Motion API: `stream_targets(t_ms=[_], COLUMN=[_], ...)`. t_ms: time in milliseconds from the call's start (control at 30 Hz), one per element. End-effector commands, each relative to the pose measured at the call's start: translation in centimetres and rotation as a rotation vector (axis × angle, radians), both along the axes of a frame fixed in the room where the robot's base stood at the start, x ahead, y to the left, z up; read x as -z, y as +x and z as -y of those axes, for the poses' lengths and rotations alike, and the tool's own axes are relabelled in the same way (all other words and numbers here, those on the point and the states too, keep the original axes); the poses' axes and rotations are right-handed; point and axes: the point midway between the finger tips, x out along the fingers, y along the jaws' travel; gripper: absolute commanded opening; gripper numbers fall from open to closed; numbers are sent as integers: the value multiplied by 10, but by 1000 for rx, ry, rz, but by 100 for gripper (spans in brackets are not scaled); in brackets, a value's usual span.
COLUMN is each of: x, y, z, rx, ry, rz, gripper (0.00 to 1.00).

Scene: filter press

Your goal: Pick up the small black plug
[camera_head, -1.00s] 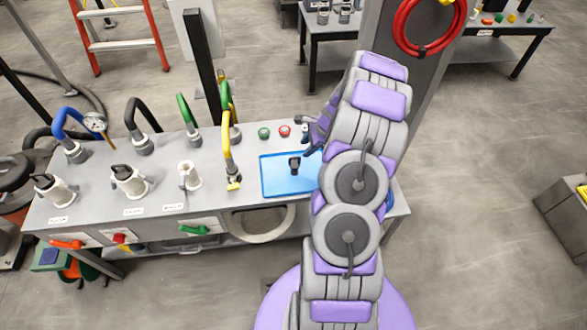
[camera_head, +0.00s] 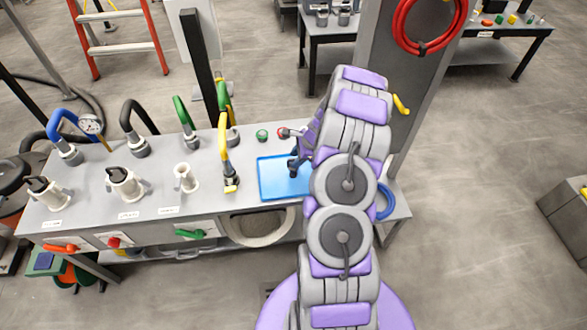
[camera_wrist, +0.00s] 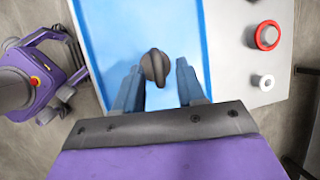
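The small black plug (camera_wrist: 155,66) stands on the blue tray (camera_wrist: 101,40) in the wrist view. In that view my gripper (camera_wrist: 157,80) is open, with one finger on each side of the plug and a visible gap to both. Whether the fingertips are down at the plug's height I cannot tell. In the head view the plug (camera_head: 293,167) is partly hidden by my gripper (camera_head: 298,160), which is over the right part of the tray (camera_head: 275,182).
Red and green buttons (camera_head: 262,135) sit behind the tray on the grey bench (camera_head: 205,160). A yellow-handled hose (camera_head: 224,150) stands just left of the tray. White fittings (camera_head: 186,178) with black and white tops stand farther left. A grey post rises behind my arm.

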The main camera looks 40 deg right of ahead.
Motion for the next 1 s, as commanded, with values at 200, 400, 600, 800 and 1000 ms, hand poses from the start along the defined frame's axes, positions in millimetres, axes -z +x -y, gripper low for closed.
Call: stream_targets(t_ms=[200,400,600,800,1000], x=[-1,0,0,1,0], y=[0,0,0,0,0], z=[-3,-2,0,0,-1], rx=[-1,-1,0,0,-1], ry=[-2,-1,0,0,0], rz=[-2,-1,-1,-1,-2], gripper=[18,0,0,0,0])
